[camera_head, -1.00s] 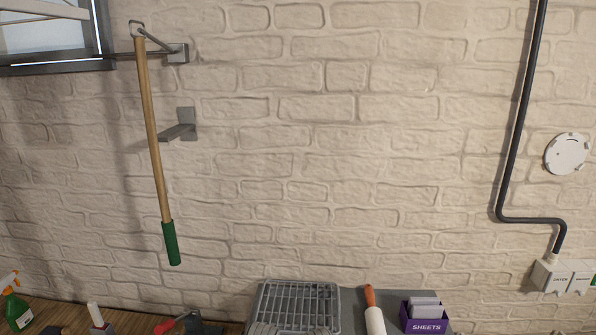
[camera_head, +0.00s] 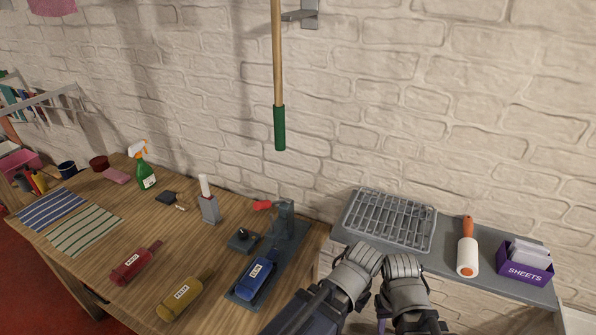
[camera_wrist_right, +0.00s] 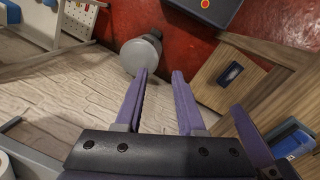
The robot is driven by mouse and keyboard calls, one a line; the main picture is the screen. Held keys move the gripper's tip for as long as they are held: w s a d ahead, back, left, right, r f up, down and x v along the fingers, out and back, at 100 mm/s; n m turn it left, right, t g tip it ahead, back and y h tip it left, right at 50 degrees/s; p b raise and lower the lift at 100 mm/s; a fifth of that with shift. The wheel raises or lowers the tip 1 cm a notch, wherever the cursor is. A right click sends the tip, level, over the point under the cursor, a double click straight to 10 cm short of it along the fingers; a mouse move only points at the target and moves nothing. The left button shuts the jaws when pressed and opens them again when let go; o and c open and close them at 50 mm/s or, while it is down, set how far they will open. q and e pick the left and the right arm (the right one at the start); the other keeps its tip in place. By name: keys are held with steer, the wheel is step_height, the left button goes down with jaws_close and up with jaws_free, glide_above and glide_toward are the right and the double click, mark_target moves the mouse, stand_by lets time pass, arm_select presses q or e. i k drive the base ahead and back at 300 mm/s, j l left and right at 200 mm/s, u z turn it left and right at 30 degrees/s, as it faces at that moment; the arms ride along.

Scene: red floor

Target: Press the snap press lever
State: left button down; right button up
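The snap press (camera_head: 285,222) stands towards the back right of the wooden table in the head view. Its red lever handle (camera_head: 262,206) sticks out to the left, near the top of the press. A blue labelled pouch (camera_head: 256,280) lies on the front of its dark base plate. My two grey arms show at the bottom centre, to the right of the press and apart from it. My right gripper (camera_wrist_right: 160,74) shows in the right wrist view with its purple fingers spread and nothing between them. My left gripper cannot be made out.
On the table (camera_head: 215,250) are a red pouch (camera_head: 135,264), a yellow pouch (camera_head: 180,298), a small dark block (camera_head: 243,240), a bottle (camera_head: 209,203) and a green spray bottle (camera_head: 142,170). A wire rack (camera_head: 390,218), lint roller (camera_head: 468,250) and purple sheets box (camera_head: 525,268) stand right.

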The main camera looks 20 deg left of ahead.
mark_target(260, 205)
steer(key=i+j+u, duration=0.2)
steer(key=u, duration=0.75)
